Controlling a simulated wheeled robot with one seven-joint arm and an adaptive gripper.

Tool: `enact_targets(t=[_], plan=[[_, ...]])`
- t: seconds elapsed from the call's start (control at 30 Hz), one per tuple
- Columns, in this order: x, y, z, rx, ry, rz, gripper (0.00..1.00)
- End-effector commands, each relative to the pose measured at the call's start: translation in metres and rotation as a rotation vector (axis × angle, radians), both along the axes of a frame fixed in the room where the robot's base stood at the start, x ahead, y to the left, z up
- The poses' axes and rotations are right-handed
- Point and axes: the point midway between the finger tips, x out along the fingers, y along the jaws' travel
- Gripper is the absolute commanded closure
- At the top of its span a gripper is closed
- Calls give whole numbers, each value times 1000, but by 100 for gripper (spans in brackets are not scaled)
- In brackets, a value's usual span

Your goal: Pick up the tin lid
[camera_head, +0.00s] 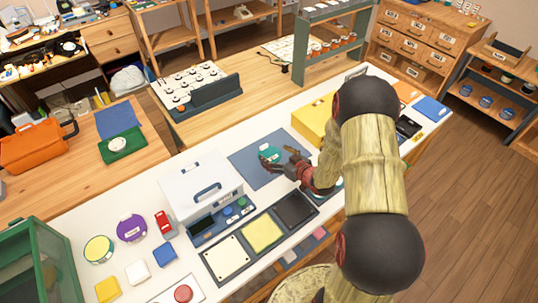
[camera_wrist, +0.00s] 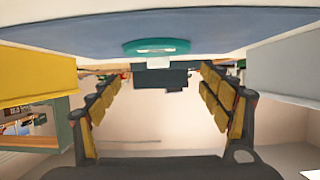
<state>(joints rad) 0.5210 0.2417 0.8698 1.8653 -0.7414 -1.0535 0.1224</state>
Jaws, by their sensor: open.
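A flat, round teal disc, which looks like the tin lid (camera_head: 268,153), lies on a blue-grey mat (camera_head: 247,167) on the white table. My gripper (camera_head: 279,160) is low over the mat, close beside the disc, and partly covers it. In the wrist view the lid (camera_wrist: 157,46) shows at the top, ahead of and between the fingers. The two fingers of my gripper (camera_wrist: 160,95) stand wide apart there, with nothing between them. From these views I cannot tell whether a finger touches the lid.
A white case (camera_head: 200,187) stands left of the mat, and a yellow box (camera_head: 313,120) stands behind my gripper to the right. Black, yellow and cream panels (camera_head: 262,234) lie in front. A purple disc (camera_head: 131,228) and several small items are at the left.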

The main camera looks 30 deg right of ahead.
Motion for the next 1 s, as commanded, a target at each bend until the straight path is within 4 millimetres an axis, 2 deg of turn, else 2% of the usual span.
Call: enact_targets(t=[0.33, 0.6, 0.83, 1.0], plan=[[31, 3, -10, -2, 0, 1, 22], [64, 7, -22, -2, 0, 1, 22], [67, 7, -21, -1, 0, -1, 22], [67, 7, -21, -1, 0, -1, 31]])
